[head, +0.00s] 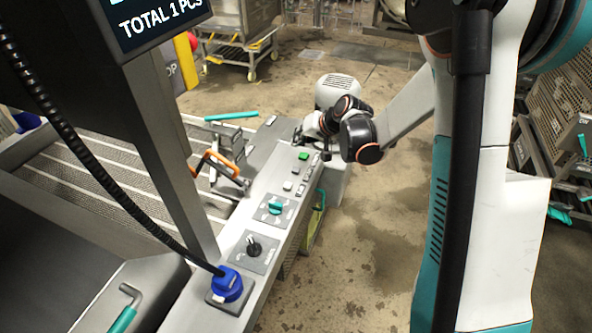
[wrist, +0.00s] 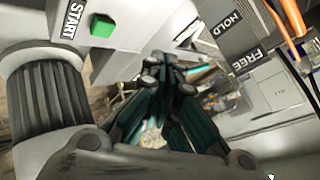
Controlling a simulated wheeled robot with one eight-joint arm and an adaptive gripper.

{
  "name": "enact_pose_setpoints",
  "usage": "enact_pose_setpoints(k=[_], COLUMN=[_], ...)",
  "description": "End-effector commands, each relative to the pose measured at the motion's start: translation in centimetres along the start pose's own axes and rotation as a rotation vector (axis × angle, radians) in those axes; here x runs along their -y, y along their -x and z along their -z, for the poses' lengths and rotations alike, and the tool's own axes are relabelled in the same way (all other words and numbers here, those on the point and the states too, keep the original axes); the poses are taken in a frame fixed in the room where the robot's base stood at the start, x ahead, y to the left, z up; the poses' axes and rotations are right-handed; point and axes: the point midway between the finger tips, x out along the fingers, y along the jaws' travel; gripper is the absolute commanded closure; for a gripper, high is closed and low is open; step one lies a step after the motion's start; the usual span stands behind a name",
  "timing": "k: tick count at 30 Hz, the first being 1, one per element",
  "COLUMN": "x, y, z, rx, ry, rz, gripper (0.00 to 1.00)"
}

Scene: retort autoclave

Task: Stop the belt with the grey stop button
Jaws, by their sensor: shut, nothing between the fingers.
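The sloping grey control panel (head: 262,218) runs beside the belt (head: 92,178) in the head view. A square green button (head: 303,155) sits near its far end. It also shows in the wrist view (wrist: 103,25), beside a START label (wrist: 73,18). Small pale buttons, one of them (head: 288,185) fairly clear, lie on the near side of the green one; their labels are too small to read, so I cannot tell which is stop. My gripper (head: 299,136) is at the panel's far end, beyond the green button. In the wrist view its dark fingers (wrist: 165,65) are shut and empty.
An orange-handled lever (head: 213,165) stands beside the belt. A screen (head: 155,15) on a post overhangs the left. HOLD (wrist: 230,22) and FREE (wrist: 247,62) labels show in the wrist view.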

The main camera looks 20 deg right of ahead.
Motion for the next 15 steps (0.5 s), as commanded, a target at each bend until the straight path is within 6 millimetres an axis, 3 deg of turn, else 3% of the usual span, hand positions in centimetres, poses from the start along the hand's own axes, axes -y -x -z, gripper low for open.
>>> enact_pose_setpoints(k=[15], x=[-3.3], y=[-4.5], z=[-3.3], rx=[0.0], ry=[0.0], rz=[0.0], gripper=[1.0])
